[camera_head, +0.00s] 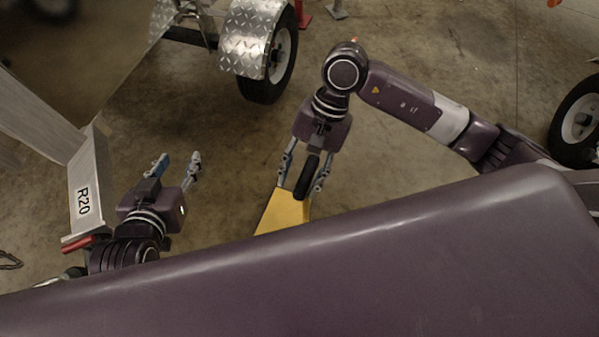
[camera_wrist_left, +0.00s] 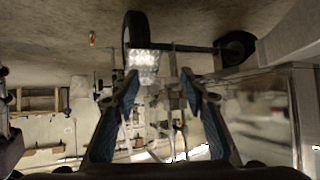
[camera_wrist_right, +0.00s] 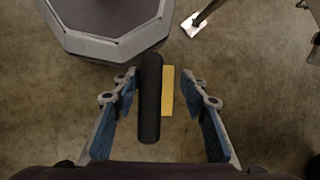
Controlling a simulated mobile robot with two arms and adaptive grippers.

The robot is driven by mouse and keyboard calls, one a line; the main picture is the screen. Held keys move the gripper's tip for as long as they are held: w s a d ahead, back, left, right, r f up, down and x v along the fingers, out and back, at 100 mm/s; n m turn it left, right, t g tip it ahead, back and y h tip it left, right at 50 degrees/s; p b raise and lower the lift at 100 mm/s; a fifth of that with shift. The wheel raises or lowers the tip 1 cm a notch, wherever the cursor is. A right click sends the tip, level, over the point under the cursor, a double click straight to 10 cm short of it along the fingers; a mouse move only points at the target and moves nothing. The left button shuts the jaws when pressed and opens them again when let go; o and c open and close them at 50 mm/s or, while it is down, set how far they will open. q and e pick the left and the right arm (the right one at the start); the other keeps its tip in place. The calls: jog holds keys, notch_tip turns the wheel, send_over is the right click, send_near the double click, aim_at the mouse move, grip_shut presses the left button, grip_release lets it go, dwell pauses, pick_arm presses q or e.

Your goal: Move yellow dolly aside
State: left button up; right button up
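The yellow dolly (camera_head: 285,212) shows as a tapered yellow piece on the concrete floor, partly hidden by my own body. A black roller-shaped part (camera_head: 307,175) stands at its far end. My right gripper (camera_head: 299,188) points down over it, with open fingers on either side of the black part. In the right wrist view, the black part (camera_wrist_right: 150,100) and a yellow strip (camera_wrist_right: 168,90) lie between the open fingers. The left finger is close to the black part; contact is unclear. My left gripper (camera_head: 179,160) is open and empty, to the left of the dolly.
An aluminium trailer beam marked R20 (camera_head: 84,200) is at left, close to my left arm. A trailer wheel (camera_head: 270,75) under a diamond-plate fender (camera_head: 243,38) is behind. Another wheel (camera_head: 578,122) is at right. Bare floor lies between them.

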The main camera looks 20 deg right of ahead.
pick_arm(q)
jog(key=shift+r, duration=0.1)
pick_arm(e)
jog(key=shift+w+r, duration=0.1)
jog(key=shift+r, duration=0.2)
jog(key=shift+w+r, duration=0.1)
jog(key=shift+r, duration=0.15)
pick_arm(q)
jog(key=s+a+f+g+y+p, duration=0.1)
jog(key=s+a+f+g+p, duration=0.1)
jog(key=s+f+g, duration=0.3)
jog(key=s+a+f, duration=0.1)
jog(key=s, duration=0.2)
jog(key=shift+s+f, duration=0.25)
jog(key=shift+s, duration=0.1)
pick_arm(e)
jog(key=v, duration=1.1)
jog(key=shift+d+r, duration=0.2)
jog(key=shift+r, duration=0.05)
jog(key=shift+d, duration=0.1)
